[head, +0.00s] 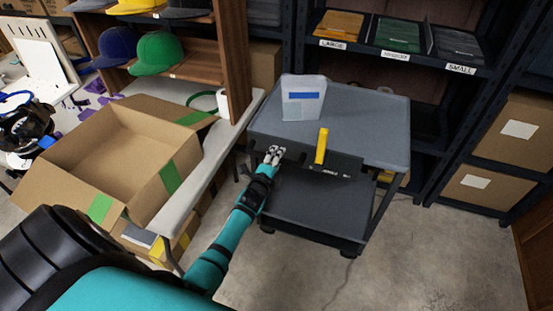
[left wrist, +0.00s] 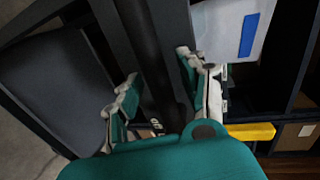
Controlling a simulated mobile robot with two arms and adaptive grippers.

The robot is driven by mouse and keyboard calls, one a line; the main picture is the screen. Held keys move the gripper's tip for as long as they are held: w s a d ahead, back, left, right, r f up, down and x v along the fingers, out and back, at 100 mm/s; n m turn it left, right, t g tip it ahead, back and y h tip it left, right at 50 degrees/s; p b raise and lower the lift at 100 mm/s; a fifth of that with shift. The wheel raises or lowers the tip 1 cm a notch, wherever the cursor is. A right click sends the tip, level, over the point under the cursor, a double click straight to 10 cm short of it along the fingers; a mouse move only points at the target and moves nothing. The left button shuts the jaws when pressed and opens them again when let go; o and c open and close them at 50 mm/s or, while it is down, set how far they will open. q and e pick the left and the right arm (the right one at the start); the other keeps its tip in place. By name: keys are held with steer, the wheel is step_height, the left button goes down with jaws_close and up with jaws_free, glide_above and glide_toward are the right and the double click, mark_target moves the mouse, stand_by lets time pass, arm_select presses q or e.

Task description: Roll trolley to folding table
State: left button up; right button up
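The trolley (head: 365,125) is grey with a top tray, a lower shelf (head: 315,205) and dark legs. It stands in the middle of the head view. My left gripper (head: 274,153) reaches its near side at the left. In the left wrist view, the open fingers of the left gripper (left wrist: 157,78) stand on either side of the trolley's dark bar (left wrist: 150,50), with gaps visible; contact cannot be told. A light-topped table (head: 200,165), possibly the folding table, stands left of the trolley. My right gripper is not in view.
A white box with a blue label (head: 303,98) and a yellow object (head: 321,146) are on the trolley. An open cardboard box (head: 120,150) sits on the left table. Shelving (head: 440,140) stands behind and right. The floor (head: 430,260) at front right is clear.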

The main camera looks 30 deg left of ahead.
arm_select(q)
jaws_close()
steer(key=shift+f, duration=0.35)
